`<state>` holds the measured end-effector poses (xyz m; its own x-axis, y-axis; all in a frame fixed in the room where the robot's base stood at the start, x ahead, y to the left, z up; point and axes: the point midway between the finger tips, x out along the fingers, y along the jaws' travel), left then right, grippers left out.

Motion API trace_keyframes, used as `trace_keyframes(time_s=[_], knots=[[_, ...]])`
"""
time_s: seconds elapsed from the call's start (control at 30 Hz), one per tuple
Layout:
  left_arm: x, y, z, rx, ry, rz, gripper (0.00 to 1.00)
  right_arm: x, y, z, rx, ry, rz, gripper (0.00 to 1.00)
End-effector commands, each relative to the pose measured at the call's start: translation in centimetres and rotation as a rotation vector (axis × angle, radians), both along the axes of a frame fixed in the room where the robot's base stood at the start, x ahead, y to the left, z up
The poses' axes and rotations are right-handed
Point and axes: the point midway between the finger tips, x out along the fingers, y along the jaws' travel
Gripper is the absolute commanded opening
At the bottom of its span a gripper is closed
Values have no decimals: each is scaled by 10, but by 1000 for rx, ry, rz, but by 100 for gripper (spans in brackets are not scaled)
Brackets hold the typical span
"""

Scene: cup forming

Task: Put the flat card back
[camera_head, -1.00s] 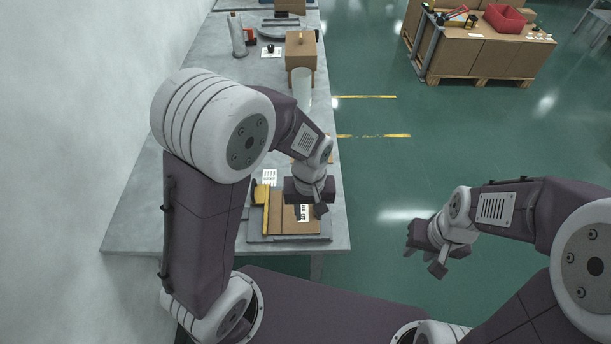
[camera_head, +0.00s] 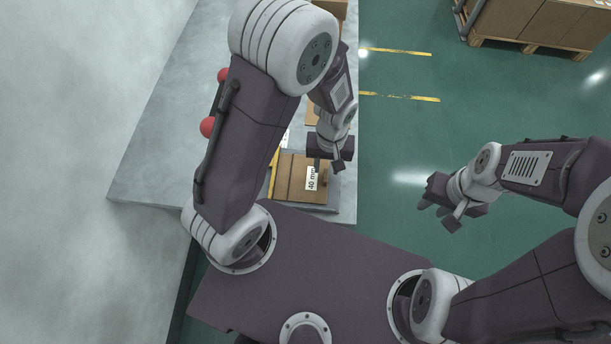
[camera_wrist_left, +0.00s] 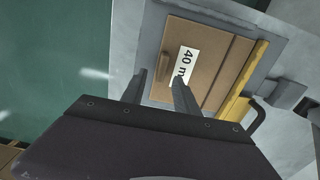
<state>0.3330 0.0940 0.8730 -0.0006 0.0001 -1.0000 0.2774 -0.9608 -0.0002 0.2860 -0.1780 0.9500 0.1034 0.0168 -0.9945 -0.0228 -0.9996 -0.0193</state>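The flat card (camera_head: 298,180) is a brown cardboard sheet with a white "40 mm" label, lying flat on a grey plate (camera_head: 322,207) near the table's edge. In the left wrist view the card (camera_wrist_left: 213,62) lies beyond my fingertips, with a small raised tab beside the label. My left gripper (camera_wrist_left: 158,88) is open, with nothing between its fingers. In the head view this gripper (camera_head: 338,160) is over the card's far right corner; its height is hard to judge. My right gripper (camera_head: 440,208) hangs over the floor, empty, fingers apart.
A yellow strip (camera_wrist_left: 247,82) runs along one side of the card. The grey table (camera_head: 165,150) is clear at its left. A pallet with brown boxes (camera_head: 545,25) stands far right on the green floor. My left arm hides part of the table.

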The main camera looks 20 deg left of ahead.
Motion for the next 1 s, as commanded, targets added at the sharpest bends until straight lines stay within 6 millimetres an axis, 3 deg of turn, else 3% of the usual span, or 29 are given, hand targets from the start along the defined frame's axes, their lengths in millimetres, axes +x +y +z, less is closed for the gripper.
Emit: trace_keyframes(time_s=[0.13, 0.37, 0.5, 0.53, 0.87, 1.0], knots=[[-1, 0, -22, 1, 1, 0, 36, 0, 0, -4, 0, 0, 0, 32], [0, 0, -25, 0, 0, 0, 36, 0, 0, -3, 0, 0, 0, 32], [0, 0, -24, 0, 0, 0, 3, 0, 0, -3, 0, 0, 0, 32], [0, 0, -24, 0, 0, 0, 0, 0, 0, -3, 0, 0, 0, 32], [0, 0, -23, 0, -1, 0, 0, 0, 0, -2, 0, 0, 0, 32], [0, 0, -11, 0, -1, 0, 0, 0, 0, 10, 0, 0, 0, 32]])
